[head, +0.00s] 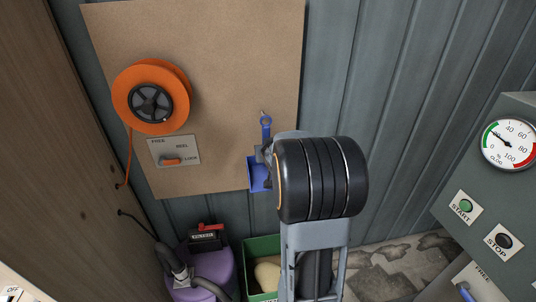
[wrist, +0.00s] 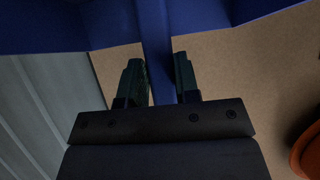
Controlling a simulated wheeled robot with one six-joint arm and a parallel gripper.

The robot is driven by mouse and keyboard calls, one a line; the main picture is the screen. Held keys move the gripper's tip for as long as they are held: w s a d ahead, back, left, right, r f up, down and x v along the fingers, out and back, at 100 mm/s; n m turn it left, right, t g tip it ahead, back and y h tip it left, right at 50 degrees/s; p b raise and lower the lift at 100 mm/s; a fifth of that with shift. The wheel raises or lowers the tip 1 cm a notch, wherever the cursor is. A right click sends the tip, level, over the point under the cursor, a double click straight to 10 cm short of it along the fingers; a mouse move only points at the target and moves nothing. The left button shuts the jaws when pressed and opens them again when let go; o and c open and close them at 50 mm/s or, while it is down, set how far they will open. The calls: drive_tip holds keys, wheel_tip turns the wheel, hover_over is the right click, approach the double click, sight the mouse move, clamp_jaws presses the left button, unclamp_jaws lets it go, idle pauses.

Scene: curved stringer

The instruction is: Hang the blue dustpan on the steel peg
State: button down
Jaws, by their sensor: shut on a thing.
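The blue dustpan (head: 259,175) hangs upright in front of the brown board, its handle up and its pan below, partly hidden by my arm. A ring tops the handle. The small steel peg (head: 263,113) shows at the ring's upper edge; I cannot tell whether the ring is around it or only in front. My gripper (head: 267,150) is shut on the handle below the ring, mostly hidden by my wrist. In the wrist view, its two dark fingers (wrist: 160,82) flank the blue handle (wrist: 158,50), with the pan across the top. The peg is not visible there.
The board (head: 220,60) carries an orange hose reel (head: 151,97) and a reel switch plate (head: 174,151). Below stand a purple vacuum (head: 205,270) and a green bin (head: 262,246). A grey control panel (head: 490,190) is at right. Wall right of the board is clear.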

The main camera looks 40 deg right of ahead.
drive_tip(key=w+d+f, duration=0.1)
drive_tip(key=w+d, duration=0.1)
drive_tip(key=w, duration=0.4)
drive_tip(key=shift+d, duration=0.4)
drive_tip(key=shift+f, duration=0.1)
idle(0.5)
idle(0.4)
drive_tip(key=c, duration=0.8)
unclamp_jaws()
